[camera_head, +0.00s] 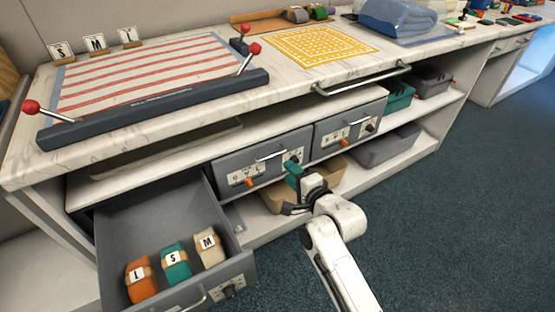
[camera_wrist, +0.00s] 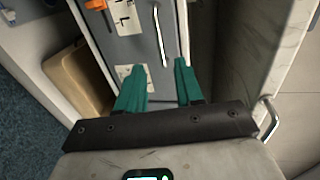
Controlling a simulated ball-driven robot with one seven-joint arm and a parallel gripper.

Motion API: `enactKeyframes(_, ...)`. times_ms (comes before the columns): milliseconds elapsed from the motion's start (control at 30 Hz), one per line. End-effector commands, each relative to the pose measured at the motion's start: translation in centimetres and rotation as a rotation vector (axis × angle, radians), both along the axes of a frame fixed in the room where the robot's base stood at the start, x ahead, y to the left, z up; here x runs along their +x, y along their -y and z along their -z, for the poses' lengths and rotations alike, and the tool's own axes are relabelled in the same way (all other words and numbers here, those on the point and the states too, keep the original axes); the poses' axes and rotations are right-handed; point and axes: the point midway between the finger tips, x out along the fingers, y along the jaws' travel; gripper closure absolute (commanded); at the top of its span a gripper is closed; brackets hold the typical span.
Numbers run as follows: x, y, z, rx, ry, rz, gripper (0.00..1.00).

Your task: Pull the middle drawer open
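The middle drawer (camera_head: 225,171) is a grey front under the counter, closed, with a metal bar handle (camera_head: 270,154), label plates and an orange latch. It also shows turned sideways in the wrist view (camera_wrist: 135,50), its handle (camera_wrist: 160,35) running up the picture. My gripper (camera_head: 291,178) is in front of the right part of that drawer. In the wrist view, the two teal fingers (camera_wrist: 159,68) are apart with nothing between them. Their tips lie on either side of the line of the handle's near end. I cannot tell how far they are from the handle.
The left drawer (camera_head: 112,225) stands pulled out, holding orange, teal and cream bundles marked L, S and M. The right drawer (camera_head: 367,110) is closed. A tan bin (camera_head: 329,183) sits on the shelf below. A counter rail (camera_head: 362,82) juts out above. Blue carpet (camera_head: 440,230) is clear at right.

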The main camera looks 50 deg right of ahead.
Motion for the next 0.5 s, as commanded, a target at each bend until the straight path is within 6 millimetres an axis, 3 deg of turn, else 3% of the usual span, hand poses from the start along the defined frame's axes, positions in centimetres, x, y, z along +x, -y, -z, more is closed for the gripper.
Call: enactKeyframes(500,8.0,2.3,1.9,-0.004,-0.003,-0.002,0.64)
